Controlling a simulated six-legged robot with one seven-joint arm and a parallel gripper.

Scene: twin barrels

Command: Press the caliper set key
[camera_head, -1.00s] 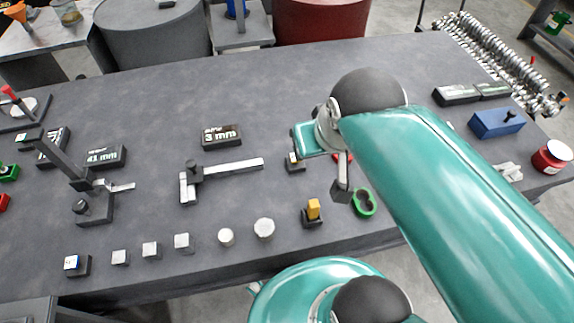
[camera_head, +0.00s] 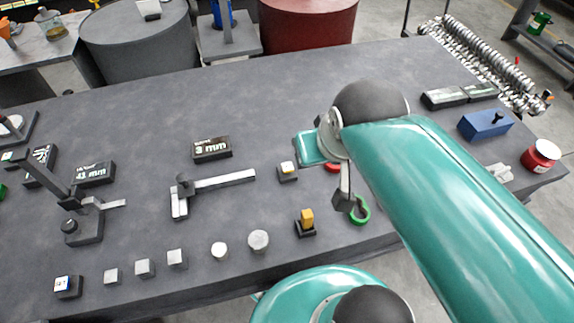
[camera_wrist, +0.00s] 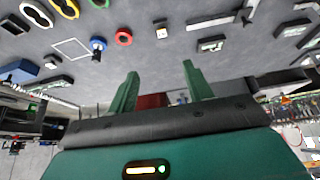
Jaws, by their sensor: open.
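A small dark key block (camera_head: 68,286) with a white and blue marked top stands at the front left of the bench; its lettering is too small to read surely. The caliper (camera_head: 222,182), a long grey bar with jaws at its left end, lies mid-bench. Behind it stands a black display block (camera_head: 212,148) reading 3 mm. Another dark key block (camera_head: 287,172) with a pale yellow top is right of the caliper. My gripper (camera_wrist: 162,88) shows two teal fingers apart with nothing between them. In the head view my arm largely hides it.
A yellow-topped block (camera_head: 306,219) and a green ring (camera_head: 360,210) stand near my arm. Several grey pieces (camera_head: 178,258) line the front edge. A dark stand (camera_head: 83,225) is at the left. Open bench lies behind the caliper.

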